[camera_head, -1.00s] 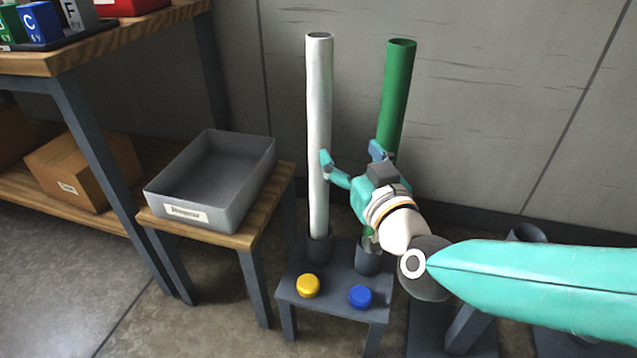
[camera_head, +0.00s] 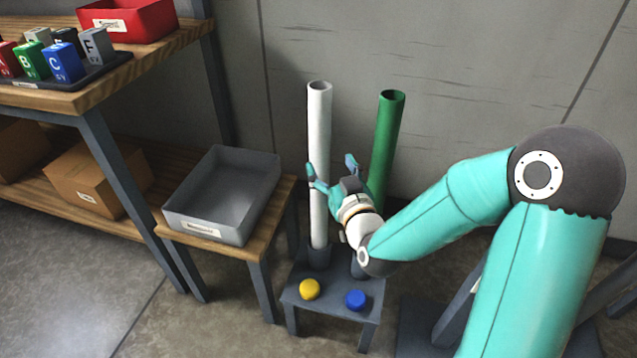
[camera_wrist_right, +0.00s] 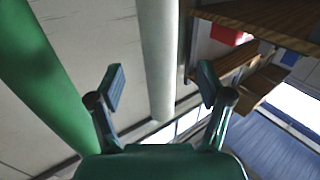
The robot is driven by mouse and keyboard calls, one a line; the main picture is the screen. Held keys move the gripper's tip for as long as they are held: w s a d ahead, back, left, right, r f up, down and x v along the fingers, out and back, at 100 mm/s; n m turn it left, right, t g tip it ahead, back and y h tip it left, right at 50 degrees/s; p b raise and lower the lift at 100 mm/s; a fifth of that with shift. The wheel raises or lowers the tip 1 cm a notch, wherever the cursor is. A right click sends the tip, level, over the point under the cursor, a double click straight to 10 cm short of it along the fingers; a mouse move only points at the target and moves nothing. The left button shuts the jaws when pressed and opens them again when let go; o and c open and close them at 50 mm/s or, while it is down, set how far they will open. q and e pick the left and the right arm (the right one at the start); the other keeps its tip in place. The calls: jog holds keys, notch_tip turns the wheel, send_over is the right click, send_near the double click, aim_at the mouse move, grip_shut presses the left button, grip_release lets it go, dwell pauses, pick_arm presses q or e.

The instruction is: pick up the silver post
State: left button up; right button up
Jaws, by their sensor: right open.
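The silver post (camera_head: 319,130) is a tall pale tube standing upright in a dark socket (camera_head: 318,258) on a low grey stand. My right gripper (camera_head: 331,168) is open and empty at about the post's mid-height. In the right wrist view, the silver post (camera_wrist_right: 158,60) shows between the two open fingers (camera_wrist_right: 161,85). I cannot tell whether a finger touches it. My left gripper is out of view.
A green post (camera_head: 387,140) stands upright just right of the silver one. A yellow button (camera_head: 309,289) and a blue button (camera_head: 356,300) are on the stand's front. A grey bin (camera_head: 208,229) sits on a side table at left. A wall is close behind.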

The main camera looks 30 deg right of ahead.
aim_at(323, 150)
jog(key=x, duration=0.3)
jog(key=shift+w+d+r+p, duration=0.15)
jog(key=shift+w+r+p, duration=0.2)
jog(key=shift+p, duration=0.35)
jog(key=p+x, duration=0.2)
jog(key=x, duration=0.1)
jog(key=shift+w, duration=0.2)
jog(key=shift+w+d+f, duration=0.15)
jog(key=shift+w+f, duration=0.1)
jog(key=shift+w, duration=0.2)
grip_shut()
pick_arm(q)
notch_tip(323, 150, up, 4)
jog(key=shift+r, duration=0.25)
pick_arm(e)
jog(key=shift+r, duration=0.15)
